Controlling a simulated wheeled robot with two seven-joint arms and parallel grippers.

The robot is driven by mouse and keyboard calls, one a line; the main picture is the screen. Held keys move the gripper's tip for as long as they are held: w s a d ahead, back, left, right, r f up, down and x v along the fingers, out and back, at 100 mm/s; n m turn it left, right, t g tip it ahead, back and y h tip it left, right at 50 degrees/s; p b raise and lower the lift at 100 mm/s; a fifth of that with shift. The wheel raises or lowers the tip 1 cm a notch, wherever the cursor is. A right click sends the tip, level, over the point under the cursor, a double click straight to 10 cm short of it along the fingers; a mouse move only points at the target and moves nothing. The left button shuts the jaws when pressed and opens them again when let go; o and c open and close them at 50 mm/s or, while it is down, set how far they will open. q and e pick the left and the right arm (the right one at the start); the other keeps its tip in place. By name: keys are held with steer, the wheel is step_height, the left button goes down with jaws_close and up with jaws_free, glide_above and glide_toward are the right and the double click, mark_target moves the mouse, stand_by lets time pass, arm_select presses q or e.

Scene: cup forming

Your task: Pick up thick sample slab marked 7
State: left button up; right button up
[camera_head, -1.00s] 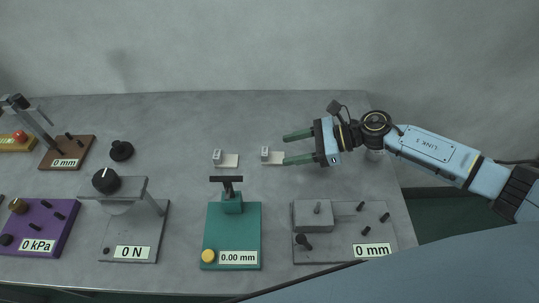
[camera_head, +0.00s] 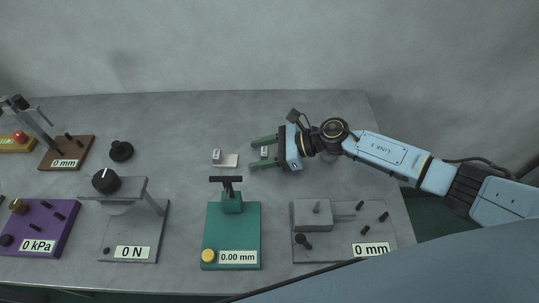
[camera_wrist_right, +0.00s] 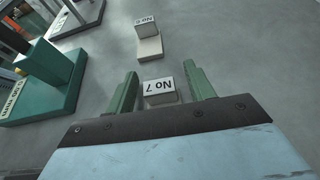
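The slab marked No 7 (camera_wrist_right: 159,88) stands between the two green fingers of my right gripper (camera_wrist_right: 163,88) in the right wrist view. Its label shows upside down there. In the head view the slab (camera_head: 265,152) shows as a small pale block between the fingers of the right gripper (camera_head: 257,153), partly hidden by it. The fingers are open, one on each side, with visible gaps to the slab. A second pale slab (camera_head: 226,160) with its own upright label lies left of the gripper; it also shows ahead in the wrist view (camera_wrist_right: 149,45). My left gripper is not in view.
A teal device (camera_head: 232,240) marked 0.00 mm stands in front. A grey device (camera_head: 340,250) marked 0 mm is at front right, and a grey press (camera_head: 130,240) marked 0 N at front left. A black knob (camera_head: 121,151) sits farther left. The table behind the slabs is clear.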

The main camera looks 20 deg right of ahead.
steer(key=c, duration=1)
steer(key=shift+o, duration=0.2)
steer(key=shift+r, duration=0.1)
